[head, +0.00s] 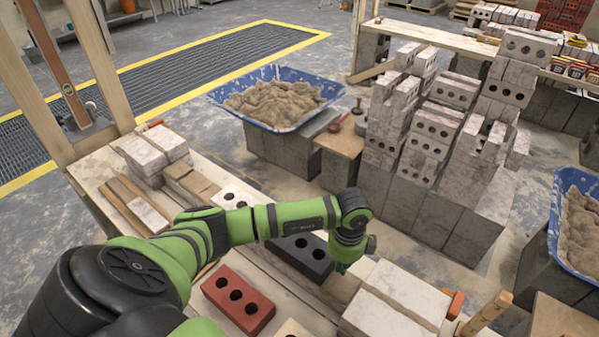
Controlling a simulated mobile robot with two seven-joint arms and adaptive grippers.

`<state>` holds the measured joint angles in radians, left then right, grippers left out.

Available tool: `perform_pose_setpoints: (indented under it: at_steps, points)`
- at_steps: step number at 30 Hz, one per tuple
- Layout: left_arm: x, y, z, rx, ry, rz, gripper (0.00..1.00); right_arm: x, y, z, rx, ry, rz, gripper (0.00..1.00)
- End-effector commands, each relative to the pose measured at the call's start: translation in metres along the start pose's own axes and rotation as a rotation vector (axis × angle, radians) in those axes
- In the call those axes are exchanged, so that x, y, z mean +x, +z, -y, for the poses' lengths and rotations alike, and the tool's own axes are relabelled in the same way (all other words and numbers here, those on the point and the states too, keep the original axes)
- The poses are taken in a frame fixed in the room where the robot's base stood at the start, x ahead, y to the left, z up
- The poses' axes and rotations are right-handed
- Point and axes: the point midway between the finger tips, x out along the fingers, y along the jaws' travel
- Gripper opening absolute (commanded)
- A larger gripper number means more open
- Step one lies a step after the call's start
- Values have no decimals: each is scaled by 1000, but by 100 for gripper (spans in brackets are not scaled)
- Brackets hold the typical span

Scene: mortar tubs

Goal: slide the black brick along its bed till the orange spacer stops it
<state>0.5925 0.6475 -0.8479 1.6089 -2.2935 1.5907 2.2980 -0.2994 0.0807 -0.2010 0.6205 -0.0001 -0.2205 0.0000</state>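The black brick (312,264) lies on the wooden bench near the middle of the head view, holes facing up. My green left arm crosses over its far side and hides part of it. My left gripper (342,267) points down at the brick's right end. Its fingers are small and partly hidden, so I cannot tell whether they are open or touch the brick. A small orange block (455,304) sits beyond the pale blocks to the right; another orange piece (155,123) lies at the bench's far left. I cannot tell which is the spacer. My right gripper is out of view.
A red brick (238,299) lies in front of the black one. Pale blocks (399,297) stand to the right of the gripper. Beyond the bench are a blue mortar tub (222,97) and stacked grey bricks (437,130). A wooden post (93,62) rises at the left.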

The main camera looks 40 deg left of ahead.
Motion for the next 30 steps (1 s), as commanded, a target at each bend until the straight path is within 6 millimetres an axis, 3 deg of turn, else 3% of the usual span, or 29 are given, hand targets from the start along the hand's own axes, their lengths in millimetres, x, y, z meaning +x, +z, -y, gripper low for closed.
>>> perform_pose_setpoints:
  at_steps: [30]
  points:
    - [43, 0, 0, 0, 0, 0, 0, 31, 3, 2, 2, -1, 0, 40]
